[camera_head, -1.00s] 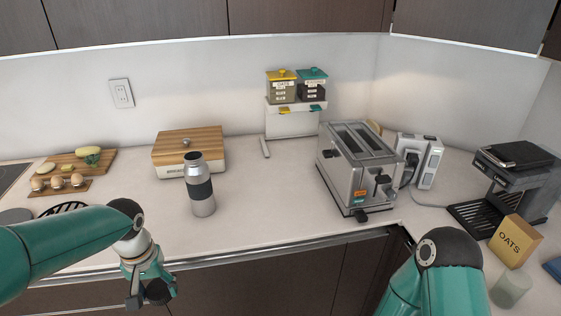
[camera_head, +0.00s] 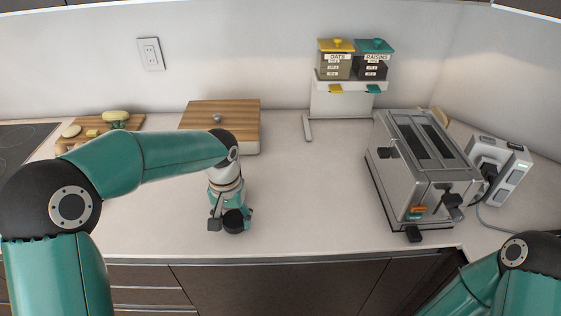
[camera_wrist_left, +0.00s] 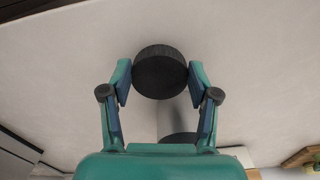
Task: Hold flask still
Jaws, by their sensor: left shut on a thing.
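My left gripper (camera_head: 234,224) is shut on a black round cap (camera_head: 237,221), over the front of the counter. In the left wrist view, the two fingers press on opposite sides of the black cap (camera_wrist_left: 160,72). The flask cannot be made out in either current view. In the earlier head view it is a steel flask with a dark band, upright and open on the counter; its place is now covered by my left arm. My right gripper is out of view; only its arm shows at the lower right.
A wooden-topped box (camera_head: 219,118) stands behind my left gripper. A chopping board (camera_head: 130,123) with food lies at the back left. A toaster (camera_head: 425,175) stands on the right. Dispensers (camera_head: 354,68) stand at the back. The counter between gripper and toaster is clear.

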